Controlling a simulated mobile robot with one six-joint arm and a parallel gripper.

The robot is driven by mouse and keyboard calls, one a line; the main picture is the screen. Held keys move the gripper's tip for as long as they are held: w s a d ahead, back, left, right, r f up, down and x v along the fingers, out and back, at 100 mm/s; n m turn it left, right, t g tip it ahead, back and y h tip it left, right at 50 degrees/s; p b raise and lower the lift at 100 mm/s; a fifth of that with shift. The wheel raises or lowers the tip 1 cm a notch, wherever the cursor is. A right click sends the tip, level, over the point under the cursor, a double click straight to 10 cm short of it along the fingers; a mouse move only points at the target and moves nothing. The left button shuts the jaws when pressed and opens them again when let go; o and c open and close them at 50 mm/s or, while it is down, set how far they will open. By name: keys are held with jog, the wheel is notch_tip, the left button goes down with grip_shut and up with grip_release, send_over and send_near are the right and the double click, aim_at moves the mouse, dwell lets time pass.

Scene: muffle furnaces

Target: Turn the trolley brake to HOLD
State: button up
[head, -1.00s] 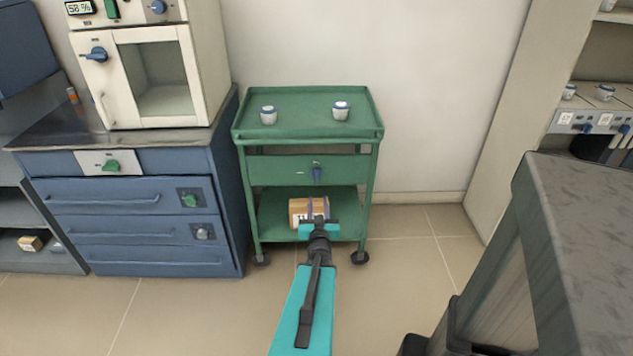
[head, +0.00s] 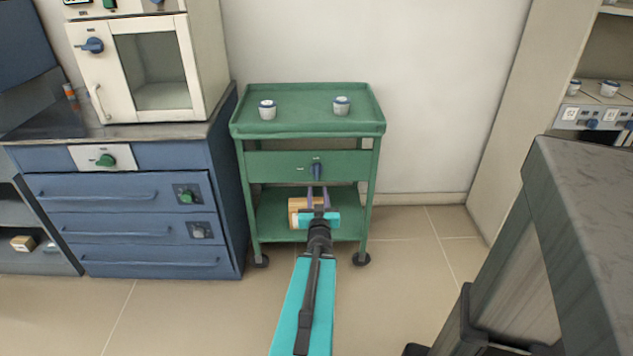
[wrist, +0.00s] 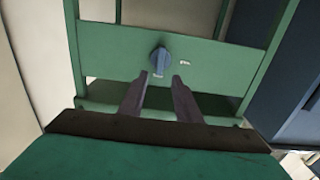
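The green trolley (head: 348,128) stands against the wall. Its brake is a blue knob (head: 317,170) on the green front panel (head: 275,167) below the top tray; it also shows in the wrist view (wrist: 160,62). A small pale label (wrist: 185,62) sits to the right of the knob in the wrist view, too small to read. My gripper (head: 317,192) is in front of the trolley, just below the knob in the head view. In the wrist view its two fingers (wrist: 160,85) are apart with nothing between them, and the knob lies just beyond the tips.
Two small white jars with blue-grey lids (head: 267,110) (head: 342,106) stand on the trolley's top. A cardboard box (head: 298,208) lies on its lower shelf, partly hidden by my gripper. A blue drawer cabinet (head: 130,210) stands close on the left. A grey-topped bench (head: 600,220) is at the right.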

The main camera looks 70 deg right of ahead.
aim_at(317, 173)
jog(key=shift+b+x, duration=1.65)
jog(key=shift+x, duration=3.75)
